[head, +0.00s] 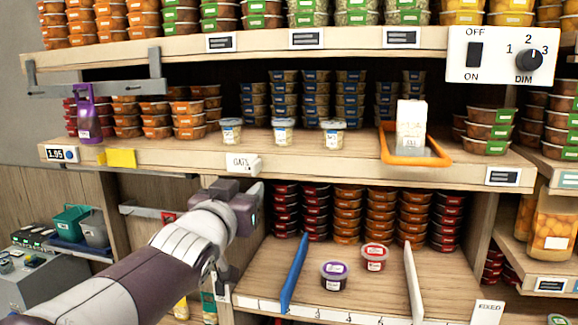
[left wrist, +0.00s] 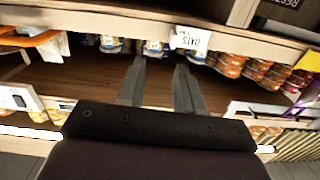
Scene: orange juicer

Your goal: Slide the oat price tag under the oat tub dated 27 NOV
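The white oat price tag (head: 242,162), lettered OATS, is on the front edge of the middle shelf. It also shows in the left wrist view (left wrist: 190,39). Three small lidded tubs stand behind that edge: a left one (head: 231,131), a middle one (head: 283,131) and a right one (head: 333,134). The tag is below the left tub. The dates on the tubs are too small to read. My left gripper (head: 254,197) is just below the tag in the head view. In the left wrist view its two fingers (left wrist: 160,66) are apart with nothing between them. My right gripper is not in view.
An orange tray (head: 418,159) holding a white carton stands right of the tubs. A purple bottle (head: 87,115) and a yellow card (head: 121,158) are at the left. Below, a blue divider (head: 294,273) and a white divider (head: 413,283) flank two loose tubs.

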